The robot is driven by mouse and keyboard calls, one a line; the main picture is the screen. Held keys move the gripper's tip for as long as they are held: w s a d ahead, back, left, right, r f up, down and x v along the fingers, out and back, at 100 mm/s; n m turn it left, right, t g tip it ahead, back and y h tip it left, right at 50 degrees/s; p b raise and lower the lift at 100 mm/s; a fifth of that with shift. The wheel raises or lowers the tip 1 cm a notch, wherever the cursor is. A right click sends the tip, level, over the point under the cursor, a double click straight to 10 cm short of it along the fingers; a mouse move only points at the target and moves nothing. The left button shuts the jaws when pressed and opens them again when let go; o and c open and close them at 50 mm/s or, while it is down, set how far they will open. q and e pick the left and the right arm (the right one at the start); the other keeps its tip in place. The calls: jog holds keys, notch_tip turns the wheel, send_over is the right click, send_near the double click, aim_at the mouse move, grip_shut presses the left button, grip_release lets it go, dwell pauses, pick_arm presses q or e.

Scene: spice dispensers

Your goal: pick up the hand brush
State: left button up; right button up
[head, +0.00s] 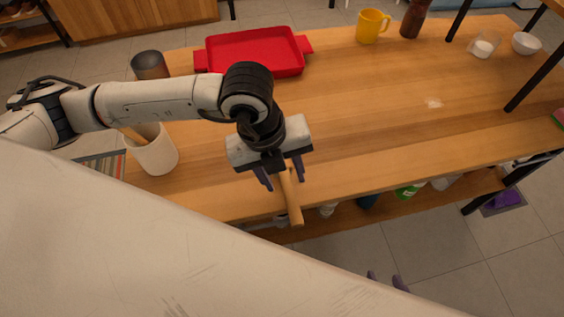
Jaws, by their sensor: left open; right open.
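The hand brush shows as a light wooden handle (293,203) near the front edge of the wooden table, its end jutting over the edge. Its far part is hidden under my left gripper, so I cannot see bristles. My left gripper (282,178) is right above it, fingers pointing down and open, with the handle between or just below them; I cannot tell whether they touch it. The fingertips of my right gripper (387,281) show at the bottom, apart and empty, away from the table. The rest of it is hidden behind a white part of mine.
A cream crock (155,157) with a utensil and a dark cup (150,65) stand at the left. A red tray (252,52), yellow mug (372,27) and brown bottle (413,20) are at the back. White patch (433,103) marks the table. Black posts (535,76) rise right.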

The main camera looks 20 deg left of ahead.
aim_at(284, 181)
pick_arm(q)
jog(key=shift+w+d+f, duration=0.1)
jog(key=shift+d+f, duration=0.05)
jog(key=shift+f, duration=0.55)
grip_shut()
notch_tip(284, 181, up, 10)
jog(key=c, duration=0.7)
grip_release()
jog(key=shift+c, duration=1.6)
